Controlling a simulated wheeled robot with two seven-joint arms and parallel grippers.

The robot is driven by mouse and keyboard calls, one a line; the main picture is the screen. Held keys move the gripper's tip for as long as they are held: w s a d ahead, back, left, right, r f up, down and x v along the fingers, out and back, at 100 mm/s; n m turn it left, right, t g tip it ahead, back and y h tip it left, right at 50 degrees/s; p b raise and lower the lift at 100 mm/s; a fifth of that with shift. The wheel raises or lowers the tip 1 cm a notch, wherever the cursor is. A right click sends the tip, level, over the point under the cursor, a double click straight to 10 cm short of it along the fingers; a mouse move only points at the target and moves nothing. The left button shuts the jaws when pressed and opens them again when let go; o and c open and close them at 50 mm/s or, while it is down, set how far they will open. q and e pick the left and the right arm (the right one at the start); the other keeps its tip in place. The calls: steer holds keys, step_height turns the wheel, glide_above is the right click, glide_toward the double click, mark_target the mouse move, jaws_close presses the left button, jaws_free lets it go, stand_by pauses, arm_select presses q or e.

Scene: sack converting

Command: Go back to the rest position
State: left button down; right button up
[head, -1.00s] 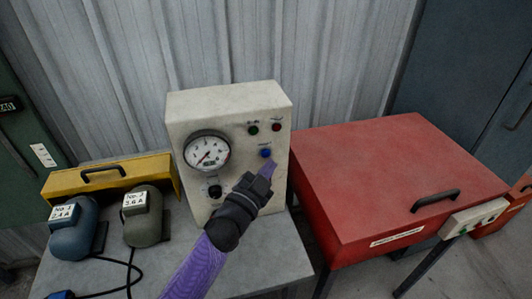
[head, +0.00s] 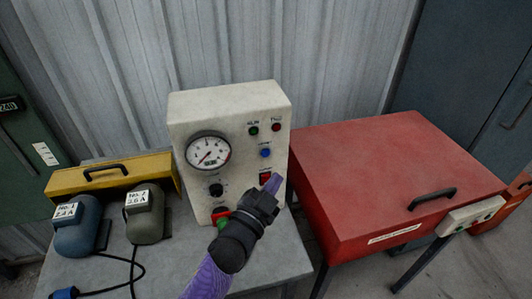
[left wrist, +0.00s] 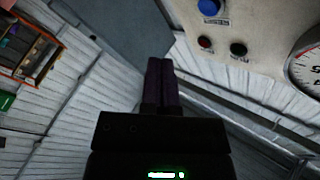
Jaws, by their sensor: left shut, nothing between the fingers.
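My left gripper (head: 273,184) is shut and empty, with purple fingers and a black body. In the head view it is in front of the lower right part of the cream test box (head: 190,110), just below the blue button (head: 265,153). Its closed fingers (left wrist: 160,80) show in the left wrist view, with the blue button (left wrist: 210,7) above and to the right. I cannot tell the exact gap to the box face. My right gripper is not in view.
The box has a round gauge (head: 207,151) and a red switch (head: 265,177). Blue (head: 75,228) and olive (head: 144,215) motors stand left on the grey table (head: 165,268), before a yellow case (head: 60,182). A red cabinet (head: 390,165) stands right.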

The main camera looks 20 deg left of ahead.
arm_select(q)
steer(key=s+a+f+n+g+y, duration=0.55)
steer(key=s+f+n+g, duration=0.2)
steer(key=s, duration=0.25)
steer(key=s+d+f+g+h, duration=0.25)
steer(key=s+g, duration=0.55)
steer(key=s, duration=0.7)
steer(key=s+f+g+b, duration=0.2)
steer(key=s+f, duration=0.1)
steer(key=f, duration=1.7)
steer(key=s+a+f+g+y+b, duration=0.1)
steer(key=s+a+f, duration=0.1)
steer(key=s+f, duration=0.9)
steer(key=shift+s+a, duration=0.25)
steer(key=shift+s, duration=0.95)
steer(key=shift+f+m, duration=0.1)
steer(key=shift+m, duration=0.15)
